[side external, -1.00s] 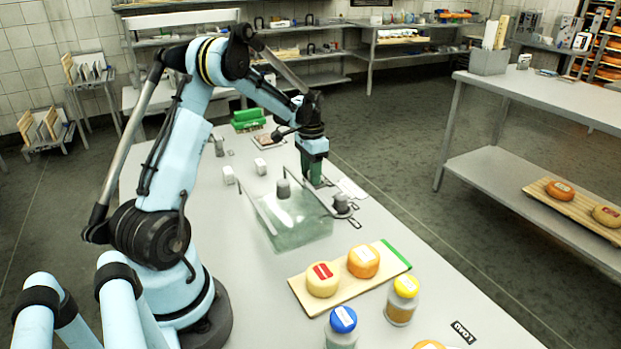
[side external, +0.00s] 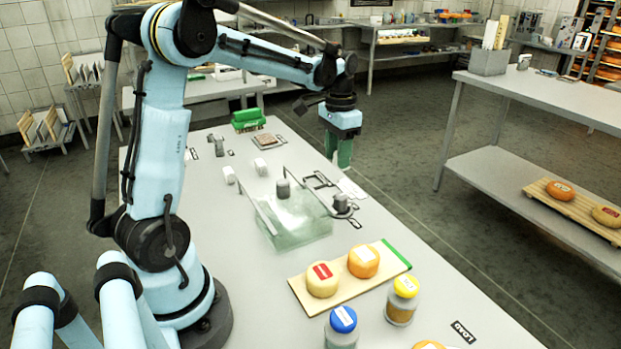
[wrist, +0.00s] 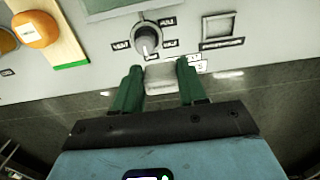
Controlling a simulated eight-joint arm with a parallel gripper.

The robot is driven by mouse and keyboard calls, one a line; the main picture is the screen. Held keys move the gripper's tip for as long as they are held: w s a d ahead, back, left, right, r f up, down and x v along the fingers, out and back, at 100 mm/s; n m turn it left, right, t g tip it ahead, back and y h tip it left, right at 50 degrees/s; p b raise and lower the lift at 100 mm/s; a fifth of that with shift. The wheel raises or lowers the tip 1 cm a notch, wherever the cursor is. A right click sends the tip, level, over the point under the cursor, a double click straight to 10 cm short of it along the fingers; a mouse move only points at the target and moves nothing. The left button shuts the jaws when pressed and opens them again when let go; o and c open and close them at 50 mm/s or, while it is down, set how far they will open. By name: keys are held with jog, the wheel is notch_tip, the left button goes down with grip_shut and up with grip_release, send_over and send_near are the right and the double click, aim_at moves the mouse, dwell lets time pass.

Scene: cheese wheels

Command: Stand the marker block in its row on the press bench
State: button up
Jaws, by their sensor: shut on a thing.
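My gripper (side external: 341,152) has green fingers and is raised above the right-hand edge of the bench in the side view. In the wrist view my gripper (wrist: 160,68) is shut on a pale grey block (wrist: 160,77), apparently the marker block. The fingers hide the block in the side view. The press bench (side external: 385,240) carries small printed labels and dark outlined frames. One empty outlined frame (side external: 318,181) lies below my gripper and also shows in the wrist view (wrist: 222,30). I cannot tell which marking is the block's row.
A grey knob (side external: 340,203) stands beside a clear glassy box (side external: 298,225). Two white blocks (side external: 260,167) stand to the left. A board (side external: 335,294) holds two cheese wheels (side external: 363,261). Two jars (side external: 402,300) stand near the front. A green holder (side external: 248,119) sits at the back.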

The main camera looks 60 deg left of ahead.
jog(key=w+a, duration=0.1)
jog(key=a, duration=1.1)
jog(key=s+a+f, duration=0.1)
jog(key=a+f, duration=0.1)
jog(key=a, duration=0.1)
jog(key=s+a+f, duration=0.1)
jog(key=a+f, duration=0.1)
jog(key=a, duration=0.2)
jog(key=s+a+f, duration=0.1)
jog(key=a+f, duration=0.1)
jog(key=a, duration=0.1)
jog(key=shift+a, duration=0.35)
jog(key=shift+s+a+f, duration=0.1)
jog(key=shift+a+f, duration=0.25)
jog(key=shift+f, duration=1.9)
jog(key=shift+f, duration=0.1)
jog(key=o, duration=1)
jog(key=shift+o, duration=0.2)
